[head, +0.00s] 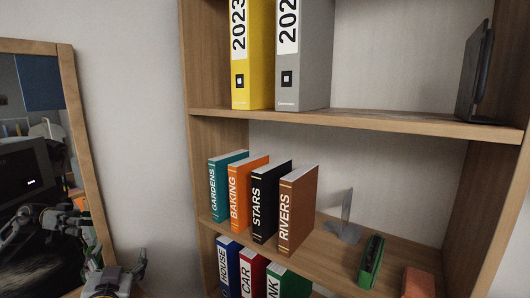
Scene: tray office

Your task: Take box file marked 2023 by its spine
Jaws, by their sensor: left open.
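A yellow box file (253,58) with 2023 on its white spine label stands upright at the left end of the upper shelf. Its top is cut off by the picture edge. A grey box file (305,60) stands close beside it on the right. Its label reads 202, with the last digit out of view. Each spine has a dark square with a light centre low down. My left gripper (116,261) is at the bottom left, open and empty, well below and left of the yellow file. My right gripper is not in view.
The middle shelf (330,255) holds books marked Gardens, Baking, Stars (265,205) and Rivers (297,212), a grey bookend (346,225) and a green object (371,262). More books stand below. A dark flat object (476,75) leans at upper right. A wood-framed mirror (72,120) is left.

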